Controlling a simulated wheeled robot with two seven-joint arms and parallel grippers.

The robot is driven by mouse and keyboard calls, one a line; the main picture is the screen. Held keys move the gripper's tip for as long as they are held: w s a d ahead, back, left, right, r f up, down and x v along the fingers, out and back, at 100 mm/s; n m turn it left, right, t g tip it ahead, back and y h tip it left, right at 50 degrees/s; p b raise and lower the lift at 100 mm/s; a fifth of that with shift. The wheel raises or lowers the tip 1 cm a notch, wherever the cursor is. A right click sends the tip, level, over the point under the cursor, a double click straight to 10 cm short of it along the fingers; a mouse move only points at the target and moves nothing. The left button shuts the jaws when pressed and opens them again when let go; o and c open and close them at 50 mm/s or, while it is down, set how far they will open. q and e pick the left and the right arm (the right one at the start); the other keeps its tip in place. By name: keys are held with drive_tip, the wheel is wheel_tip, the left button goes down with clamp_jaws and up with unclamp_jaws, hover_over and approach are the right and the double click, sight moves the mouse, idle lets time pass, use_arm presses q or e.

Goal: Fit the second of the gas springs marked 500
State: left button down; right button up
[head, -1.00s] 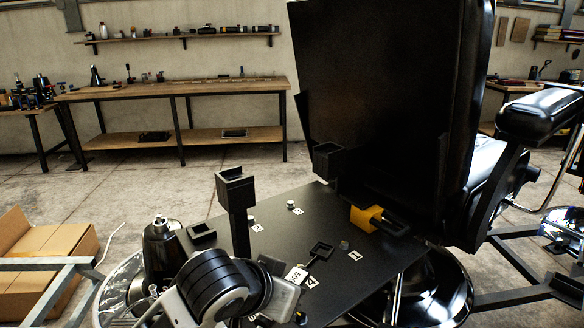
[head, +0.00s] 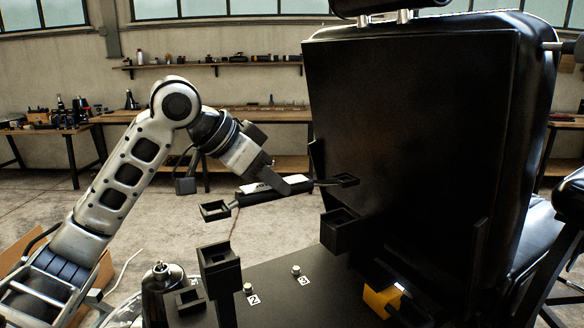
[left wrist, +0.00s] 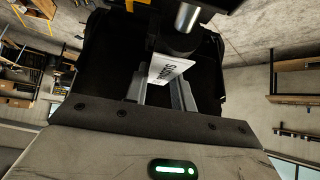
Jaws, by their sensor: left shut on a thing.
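A gas spring (head: 247,192) with a dark body, a white label and square open end fittings hangs in the air behind the chair back. My left gripper (head: 290,188) is shut on its middle. The left wrist view shows the label (left wrist: 168,68) between the fingers (left wrist: 160,92); its print is partly hidden. One end fitting (head: 214,210) points left, above an upright black post with a square cup (head: 214,256). The other end (head: 345,180) is in front of the chair back, above a black square bracket (head: 341,229). My right gripper is out of view.
The black plate (head: 272,312) carries studs marked 2 (head: 248,288) and 3 (head: 296,270). A yellow block (head: 380,300) sits at the foot of the chair back (head: 410,130). A dark metal bottle-shaped part (head: 163,290) stands left of the post. Workbenches are far behind.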

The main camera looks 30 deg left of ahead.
sight(269, 202)
use_arm(q)
drive_tip(key=shift+r, duration=0.1)
drive_tip(key=shift+s, duration=0.3)
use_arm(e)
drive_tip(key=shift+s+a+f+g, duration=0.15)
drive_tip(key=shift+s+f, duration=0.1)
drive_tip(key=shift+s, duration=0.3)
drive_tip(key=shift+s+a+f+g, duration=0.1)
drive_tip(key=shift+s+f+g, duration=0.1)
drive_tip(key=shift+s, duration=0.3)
use_arm(q)
wheel_tip(269, 202, down, 3)
drive_tip(key=shift+r+b, duration=0.15)
drive_tip(key=shift+b, duration=0.75)
drive_tip(key=shift+f+b, duration=0.6)
drive_tip(key=shift+f, duration=0.2)
drive_tip(key=shift+f+b, duration=0.45)
drive_tip(key=shift+f, duration=0.2)
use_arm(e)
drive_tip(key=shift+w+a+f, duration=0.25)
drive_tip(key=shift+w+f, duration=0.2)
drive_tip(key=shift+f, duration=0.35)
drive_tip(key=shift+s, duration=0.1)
use_arm(q)
drive_tip(key=shift+p, duration=0.8)
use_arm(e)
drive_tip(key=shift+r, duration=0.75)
